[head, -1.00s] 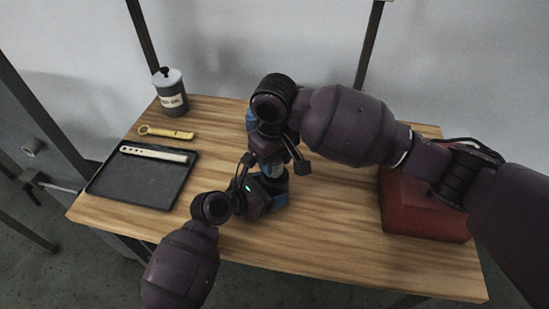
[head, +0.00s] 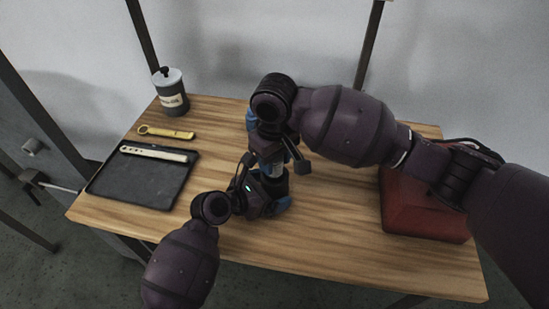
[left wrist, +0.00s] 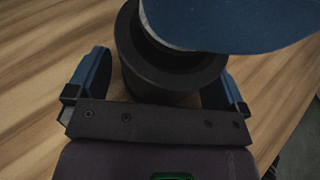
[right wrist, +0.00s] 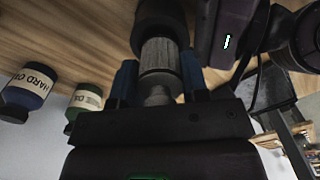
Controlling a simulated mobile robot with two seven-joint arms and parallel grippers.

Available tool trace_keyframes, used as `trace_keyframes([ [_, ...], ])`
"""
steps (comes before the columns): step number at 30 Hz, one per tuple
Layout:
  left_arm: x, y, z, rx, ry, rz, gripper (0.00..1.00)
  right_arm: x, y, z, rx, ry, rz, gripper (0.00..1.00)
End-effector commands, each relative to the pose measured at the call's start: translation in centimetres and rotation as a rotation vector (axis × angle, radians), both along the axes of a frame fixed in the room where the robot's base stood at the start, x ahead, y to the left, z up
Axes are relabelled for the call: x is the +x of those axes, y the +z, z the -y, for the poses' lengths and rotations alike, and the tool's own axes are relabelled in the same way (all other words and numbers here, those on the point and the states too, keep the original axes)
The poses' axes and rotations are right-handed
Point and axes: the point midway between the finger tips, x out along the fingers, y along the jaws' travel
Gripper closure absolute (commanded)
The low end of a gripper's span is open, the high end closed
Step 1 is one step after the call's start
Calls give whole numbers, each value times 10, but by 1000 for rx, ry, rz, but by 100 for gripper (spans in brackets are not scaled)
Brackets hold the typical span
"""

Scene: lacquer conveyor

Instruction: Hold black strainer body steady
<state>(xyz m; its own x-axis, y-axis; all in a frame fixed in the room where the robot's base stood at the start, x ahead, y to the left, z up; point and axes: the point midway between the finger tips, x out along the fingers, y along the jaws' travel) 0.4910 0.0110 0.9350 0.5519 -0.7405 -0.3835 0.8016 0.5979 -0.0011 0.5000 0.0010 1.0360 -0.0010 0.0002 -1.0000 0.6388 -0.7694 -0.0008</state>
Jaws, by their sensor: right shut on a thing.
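The black strainer body (left wrist: 165,80) is an upright, open-topped dark cylinder on the wooden table. My left gripper (left wrist: 160,95) has its blue fingers on either side of it, spread; a gap shows at the left finger, and contact at the right one is unclear. In the head view my left gripper (head: 272,206) is low by the table. My right gripper (right wrist: 158,82) is above the body, its blue fingers shut on a grey ridged metal part (right wrist: 160,55). That part's lower end is at the body's mouth; how far it sits inside is hidden.
A dark tray (head: 130,185) with a pale slotted bar (head: 153,154) lies at left, a yellow wrench (head: 165,132) behind it and a lidded jar (head: 172,100) at the back. A red case (head: 420,205) stands at right. Two labelled bottles (right wrist: 28,85) (right wrist: 85,100) show in the right wrist view.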

Motion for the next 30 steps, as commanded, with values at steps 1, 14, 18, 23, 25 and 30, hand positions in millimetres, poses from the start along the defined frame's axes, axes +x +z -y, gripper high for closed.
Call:
trace_keyframes([
  [1,0,0,0,0,0,0,0,0,0,0,0,0,0,82],
  [14,-12,8,-17,0,2,1,0,0,0,0,1,0,1,82],
  [18,-27,18,-37,0,2,1,0,0,0,0,0,0,0,82],
  [23,-44,30,-60,0,2,1,0,0,0,0,0,0,0,82],
  [25,-51,35,-68,2,1,1,0,0,0,0,0,0,0,82],
  [30,-61,42,-83,2,1,0,0,0,0,0,0,0,0,82],
])
